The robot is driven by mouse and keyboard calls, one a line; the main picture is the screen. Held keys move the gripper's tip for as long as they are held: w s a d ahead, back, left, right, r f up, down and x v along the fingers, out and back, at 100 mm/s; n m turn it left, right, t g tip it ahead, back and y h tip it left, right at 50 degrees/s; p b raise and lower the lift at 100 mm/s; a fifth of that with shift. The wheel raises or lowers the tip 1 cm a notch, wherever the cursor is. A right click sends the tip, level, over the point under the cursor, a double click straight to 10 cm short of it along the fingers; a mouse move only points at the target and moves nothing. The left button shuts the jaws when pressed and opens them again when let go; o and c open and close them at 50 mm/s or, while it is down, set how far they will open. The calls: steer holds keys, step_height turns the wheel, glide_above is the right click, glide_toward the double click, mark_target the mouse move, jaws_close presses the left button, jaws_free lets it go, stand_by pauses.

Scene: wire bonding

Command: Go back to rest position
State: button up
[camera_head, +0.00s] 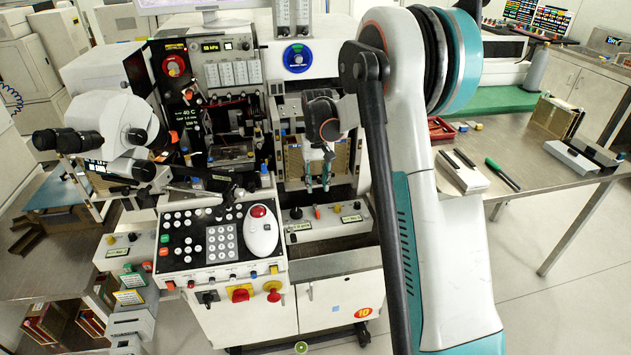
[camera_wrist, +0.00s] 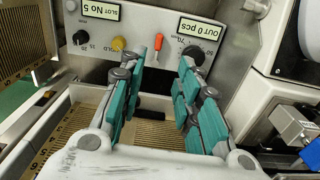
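My gripper (camera_head: 318,184) hangs in front of the wire bonding machine's right-hand bay, beside a gold slotted magazine (camera_head: 294,161). In the wrist view my gripper (camera_wrist: 163,72) has its two teal-padded fingers apart, with nothing between them. The fingers point toward a grey panel (camera_wrist: 140,35) with knobs and an orange-red switch. A gold numbered magazine (camera_wrist: 62,140) lies below and partly behind the fingers. My arm rises on the right of the head view and hides part of the machine and table.
The control console (camera_head: 218,240) with buttons and a white mouse (camera_head: 262,232) is left of my gripper. A microscope (camera_head: 110,135) stands further left. A steel table (camera_head: 545,195) at right holds a red tray (camera_head: 440,130), a green pen and several boxes. Bare floor shows at lower right.

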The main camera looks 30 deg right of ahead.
steer(key=shift+r, duration=0.1)
steer(key=s+a+r+n+t, duration=0.1)
steer(key=s+a+r+t, duration=0.1)
steer(key=s+a+r, duration=0.4)
steer(key=s+a+r+n+t, duration=0.1)
steer(key=s+a+r, duration=0.3)
steer(key=s+r, duration=0.3)
steer(key=s+a+t, duration=0.2)
steer(key=s+a, duration=0.1)
steer(key=s, duration=0.6)
steer(key=s+a+r+n+t, duration=0.1)
steer(key=s+a, duration=0.3)
steer(key=s, duration=0.5)
steer(key=shift+s+a+r+n+t, duration=0.2)
steer(key=shift+a+n+t, duration=0.1)
steer(key=shift+t, duration=0.3)
